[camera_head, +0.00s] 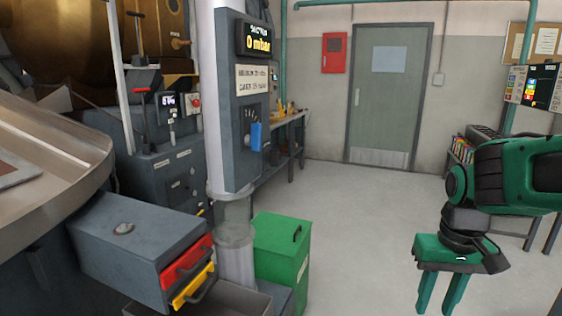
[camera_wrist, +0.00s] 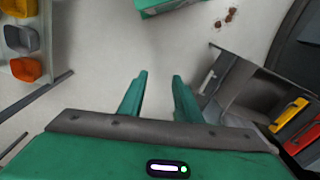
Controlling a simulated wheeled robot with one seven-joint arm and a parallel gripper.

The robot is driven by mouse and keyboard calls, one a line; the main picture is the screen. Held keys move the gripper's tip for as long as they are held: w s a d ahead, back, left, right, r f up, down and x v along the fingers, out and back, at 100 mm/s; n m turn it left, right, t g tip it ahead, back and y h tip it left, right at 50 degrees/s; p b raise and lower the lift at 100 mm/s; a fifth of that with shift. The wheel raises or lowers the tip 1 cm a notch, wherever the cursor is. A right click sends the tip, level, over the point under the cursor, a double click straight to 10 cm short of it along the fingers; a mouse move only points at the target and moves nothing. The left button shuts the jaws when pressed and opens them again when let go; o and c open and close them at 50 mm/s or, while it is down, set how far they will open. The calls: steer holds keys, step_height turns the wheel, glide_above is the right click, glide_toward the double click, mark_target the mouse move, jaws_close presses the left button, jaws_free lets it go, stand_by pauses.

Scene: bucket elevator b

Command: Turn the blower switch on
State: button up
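A grey panel (camera_head: 236,156) on a pale column carries a blue lever or handle (camera_head: 256,136) beside a dark slotted plate. It may be the blower switch, but I cannot read a label that says so. A display (camera_head: 257,42) above it reads about 0 mbar. My gripper (camera_head: 437,300) hangs at the right, pointing down, well apart from the panel. Its two green fingers are spread with nothing between them, as the wrist view (camera_wrist: 157,78) also shows. The blue lever is not visible in the wrist view.
A grey housing (camera_head: 128,230) with red (camera_head: 187,262) and yellow (camera_head: 194,286) handles juts out at lower left. A green box (camera_head: 284,248) stands beside the column. A metal hopper (camera_head: 60,165) fills the left. The floor between column and gripper is clear.

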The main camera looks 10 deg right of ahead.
steer(key=w+n, duration=0.3)
steer(key=w, duration=0.6)
steer(key=n+t+y, duration=1)
steer(key=n+y, duration=0.2)
steer(key=y, duration=0.3)
glide_toward(273, 158)
steer(key=x, duration=0.7)
steer(key=shift+w, duration=0.5)
steer(key=shift+a+r, duration=0.1)
steer(key=shift+c, duration=0.3)
